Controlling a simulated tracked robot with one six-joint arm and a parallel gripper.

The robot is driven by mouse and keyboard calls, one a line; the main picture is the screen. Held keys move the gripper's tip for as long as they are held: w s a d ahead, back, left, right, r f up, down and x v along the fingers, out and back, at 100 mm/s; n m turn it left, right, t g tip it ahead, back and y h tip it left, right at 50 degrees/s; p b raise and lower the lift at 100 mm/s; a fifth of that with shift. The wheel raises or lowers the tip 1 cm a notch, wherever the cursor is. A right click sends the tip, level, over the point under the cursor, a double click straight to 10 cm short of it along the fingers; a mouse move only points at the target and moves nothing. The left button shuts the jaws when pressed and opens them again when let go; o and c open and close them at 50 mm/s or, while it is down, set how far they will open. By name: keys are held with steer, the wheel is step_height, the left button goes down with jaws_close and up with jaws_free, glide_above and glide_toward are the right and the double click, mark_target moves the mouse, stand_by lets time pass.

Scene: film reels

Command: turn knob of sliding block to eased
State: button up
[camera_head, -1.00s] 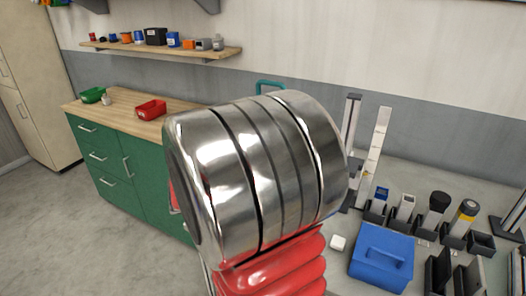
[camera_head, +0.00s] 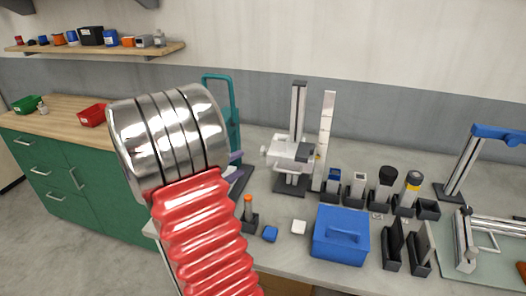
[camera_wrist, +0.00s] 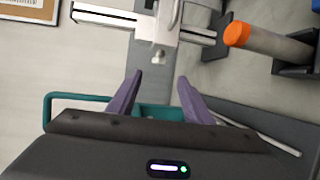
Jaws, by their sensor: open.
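The sliding block (camera_head: 294,152) is a light grey piece on an upright metal column with a dark base. Its small pale knob (camera_head: 264,150) sticks out to the left. In the wrist view the block (camera_wrist: 166,14) is at the top, with the knob (camera_wrist: 158,56) pointing down between the purple fingertips. My gripper (camera_wrist: 159,80) is open and empty, and the knob appears just beyond its tips, apart from them. In the head view my arm mostly hides the gripper; only bits of purple finger show. The knob's turn setting cannot be read.
A teal frame (camera_head: 236,95) stands behind my arm. An orange-capped cylinder (camera_wrist: 265,42) stands close by. A ruler (camera_head: 325,140), a blue box (camera_head: 340,235), small blocks and several black holders crowd the bench to the right.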

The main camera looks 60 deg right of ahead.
mark_target(262, 151)
steer(key=x, duration=1.3)
steer(key=shift+s+d+f, duration=0.1)
steer(key=c, duration=1.1)
steer(key=shift+o, duration=0.2)
steer(key=shift+d, duration=0.1)
